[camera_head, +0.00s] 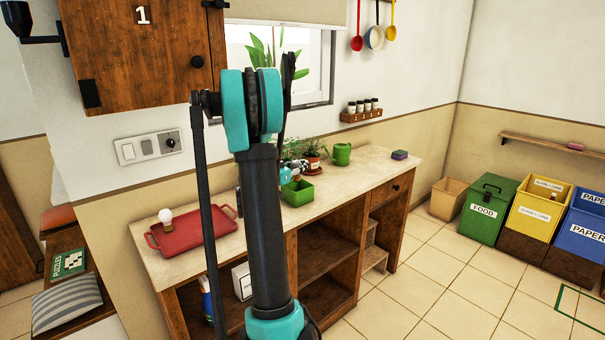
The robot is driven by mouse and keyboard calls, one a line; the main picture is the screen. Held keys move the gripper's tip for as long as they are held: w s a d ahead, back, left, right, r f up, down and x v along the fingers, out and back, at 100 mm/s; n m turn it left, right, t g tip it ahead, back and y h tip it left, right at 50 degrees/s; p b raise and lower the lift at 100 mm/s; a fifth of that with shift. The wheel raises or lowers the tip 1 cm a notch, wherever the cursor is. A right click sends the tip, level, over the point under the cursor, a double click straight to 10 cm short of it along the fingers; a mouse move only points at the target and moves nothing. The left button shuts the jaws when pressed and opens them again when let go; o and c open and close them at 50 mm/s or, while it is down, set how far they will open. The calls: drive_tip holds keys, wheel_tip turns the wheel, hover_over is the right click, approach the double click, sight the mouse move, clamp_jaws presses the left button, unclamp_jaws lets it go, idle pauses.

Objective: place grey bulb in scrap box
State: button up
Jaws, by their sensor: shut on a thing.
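My gripper (297,172) shows small and partly hidden behind my own arm, over the worktop near the plants. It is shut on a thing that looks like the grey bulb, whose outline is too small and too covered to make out. A small open green box (298,194) stands on the worktop just below my gripper; no label shows on it, so I cannot tell whether it is the scrap box. A white bulb (166,217) stands on the red tray (190,236) at the left of the worktop.
A wall cabinet (140,50) hangs at upper left. Labelled bins, including a green one (486,210), stand at right. Floor between is clear.

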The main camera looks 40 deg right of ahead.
drive_tip(key=shift+f, duration=1.6)
drive_tip(key=shift+f, duration=0.35)
drive_tip(key=o, duration=1.2)
drive_tip(key=shift+o, duration=0.2)
drive_tip(key=s+a, duration=0.2)
drive_tip(key=a, duration=0.9)
drive_tip(key=shift+s+a+r, duration=0.15)
drive_tip(key=shift+a+r, duration=0.2)
drive_tip(key=shift+a, duration=0.05)
